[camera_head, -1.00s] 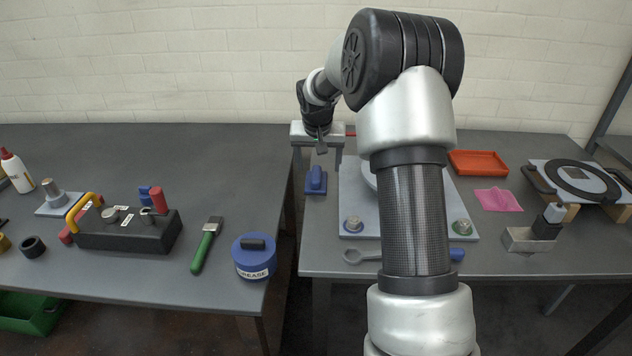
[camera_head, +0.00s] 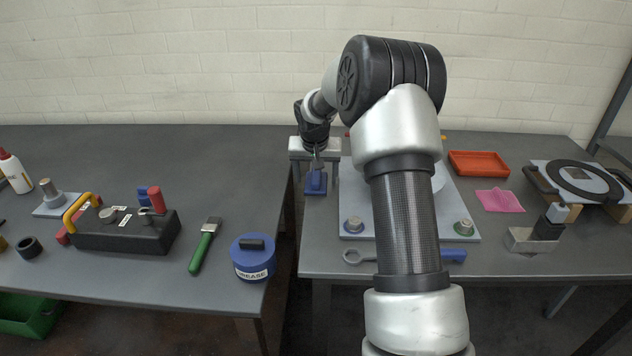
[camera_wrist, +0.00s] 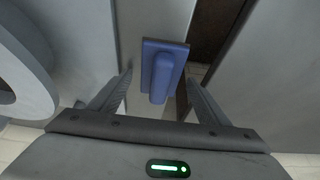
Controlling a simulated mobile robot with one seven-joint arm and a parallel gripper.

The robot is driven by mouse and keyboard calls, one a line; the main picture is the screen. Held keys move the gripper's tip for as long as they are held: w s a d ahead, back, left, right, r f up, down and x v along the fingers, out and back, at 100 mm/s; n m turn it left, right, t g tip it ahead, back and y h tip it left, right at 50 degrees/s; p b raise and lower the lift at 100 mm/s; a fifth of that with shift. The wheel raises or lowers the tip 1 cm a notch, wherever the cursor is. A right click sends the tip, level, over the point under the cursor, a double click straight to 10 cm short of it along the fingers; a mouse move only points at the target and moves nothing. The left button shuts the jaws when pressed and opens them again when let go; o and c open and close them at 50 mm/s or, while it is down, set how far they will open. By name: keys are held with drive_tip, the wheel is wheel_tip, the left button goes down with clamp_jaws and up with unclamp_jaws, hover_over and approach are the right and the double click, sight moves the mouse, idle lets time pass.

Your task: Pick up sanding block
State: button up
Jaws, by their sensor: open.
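The sanding block (camera_head: 316,184) is a blue flat block with a raised blue grip along its top. It lies on the right-hand table near that table's left edge. In the wrist view the blue block (camera_wrist: 162,72) shows between and beyond my two fingers. My gripper (camera_wrist: 160,88) is open and empty, with one finger on each side of the block in that view. In the head view my gripper (camera_head: 317,165) is just above the block and hides part of it. I cannot tell how much height is left between fingertips and block.
A grey plate (camera_head: 350,205) with round fittings lies right of the block. A wrench (camera_head: 357,256) lies in front of it. A gap separates the right table from the left table (camera_head: 240,180), where a blue grease tin (camera_head: 253,262) and a green brush (camera_head: 202,252) lie.

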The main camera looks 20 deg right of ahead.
sight(316, 173)
drive_tip(key=c, duration=1.2)
drive_tip(key=shift+o, duration=0.2)
wheel_tip(316, 173, up, 10)
drive_tip(key=shift+r+p, duration=0.15)
drive_tip(key=shift+p, duration=1)
drive_tip(key=o, duration=0.6)
drive_tip(key=c, duration=0.4)
drive_tip(key=shift+r, duration=0.1)
